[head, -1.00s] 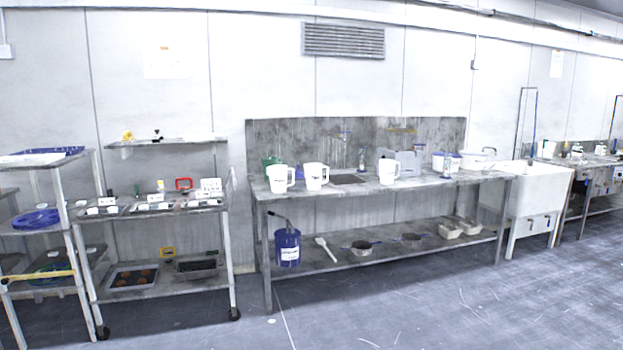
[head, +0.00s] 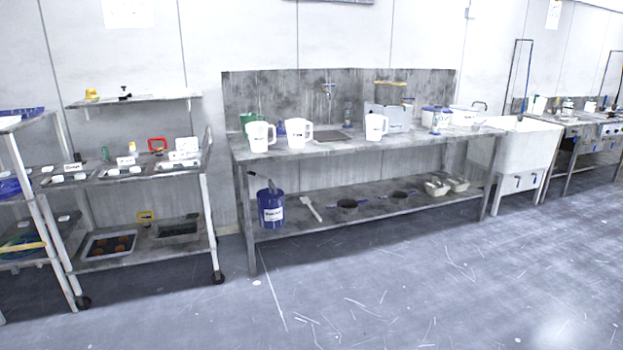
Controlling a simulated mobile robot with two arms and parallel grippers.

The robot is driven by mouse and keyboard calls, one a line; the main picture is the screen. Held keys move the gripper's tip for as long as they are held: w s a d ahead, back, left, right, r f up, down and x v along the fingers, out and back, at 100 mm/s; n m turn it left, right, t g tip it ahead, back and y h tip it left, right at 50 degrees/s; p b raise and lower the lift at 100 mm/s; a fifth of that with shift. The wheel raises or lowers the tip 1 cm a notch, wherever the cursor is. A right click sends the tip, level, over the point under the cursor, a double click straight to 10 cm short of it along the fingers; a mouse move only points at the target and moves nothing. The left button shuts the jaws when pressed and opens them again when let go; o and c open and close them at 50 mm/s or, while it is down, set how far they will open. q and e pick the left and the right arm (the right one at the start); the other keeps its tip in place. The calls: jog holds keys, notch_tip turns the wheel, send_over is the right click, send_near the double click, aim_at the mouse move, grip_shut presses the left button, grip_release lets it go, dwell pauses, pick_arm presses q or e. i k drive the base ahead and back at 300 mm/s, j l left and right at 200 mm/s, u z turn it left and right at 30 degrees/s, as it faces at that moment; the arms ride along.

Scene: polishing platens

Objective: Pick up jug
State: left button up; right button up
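Several jugs stand upright on the long metal bench (head: 350,150) against the wall. A white jug (head: 260,137) with its handle to the right is near the bench's left end. A second white jug (head: 297,133) stands just right of it. A third white jug (head: 375,127) stands near the middle. A green jug (head: 247,119) is partly hidden behind the first white one. Neither of my grippers is in view.
A blue bucket (head: 271,209) and two dark pans sit on the bench's lower shelf (head: 330,216). A wheeled cart (head: 209,222) stands to the left, with racks further left. A white sink (head: 522,150) is right of the bench. The floor (head: 400,290) in front is clear apart from scattered marks.

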aim_at(295, 127)
jog(key=i+l, duration=0.1)
jog(key=i, duration=2.2)
jog(key=l+z, duration=0.05)
jog(key=l, duration=0.05)
